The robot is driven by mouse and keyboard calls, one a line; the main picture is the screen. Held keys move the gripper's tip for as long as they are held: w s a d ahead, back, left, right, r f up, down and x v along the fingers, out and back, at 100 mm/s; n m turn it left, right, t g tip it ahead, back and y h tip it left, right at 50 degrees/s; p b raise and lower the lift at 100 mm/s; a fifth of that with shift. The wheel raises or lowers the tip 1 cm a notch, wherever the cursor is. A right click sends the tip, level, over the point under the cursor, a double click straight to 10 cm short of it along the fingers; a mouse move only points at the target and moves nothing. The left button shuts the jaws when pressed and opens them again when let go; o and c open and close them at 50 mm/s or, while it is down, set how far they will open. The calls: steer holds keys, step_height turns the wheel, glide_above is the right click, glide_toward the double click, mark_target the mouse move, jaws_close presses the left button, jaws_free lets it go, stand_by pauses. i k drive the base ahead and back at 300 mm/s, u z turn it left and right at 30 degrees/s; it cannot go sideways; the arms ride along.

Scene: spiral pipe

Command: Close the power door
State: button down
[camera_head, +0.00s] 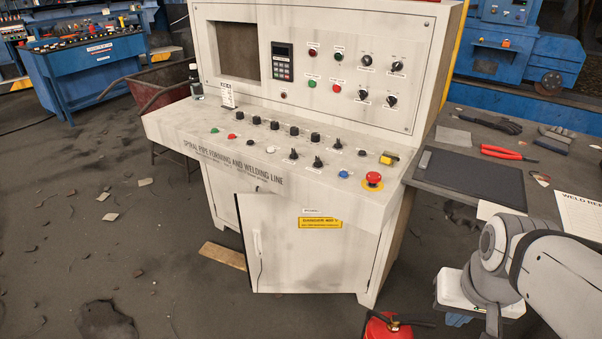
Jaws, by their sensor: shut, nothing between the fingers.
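The power door (330,262) is a pale grey panel on the lower front of the control console. A small label and a yellow warning label (320,223) are at its top. It stands ajar, with its left edge swung out toward me and a dark edge showing there. A light vertical handle (257,244) is near that left edge. The right side of the door meets the cabinet. My arm shows at the lower right, apart from the door. My gripper does not show in this view.
The console desk (180,123) with buttons and a red emergency stop (373,181) overhangs the door. A red fire extinguisher (385,327) stands in front, at lower right. A wooden plank (223,256) lies on the floor to the left. A workbench (440,203) is at right. Debris litters the left floor.

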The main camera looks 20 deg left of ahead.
mark_target(290, 246)
steer(key=z, duration=1.3)
steer(key=k, duration=1.9)
steer(key=u, duration=1.35)
steer(key=i, duration=1.65)
steer(key=u, duration=0.05)
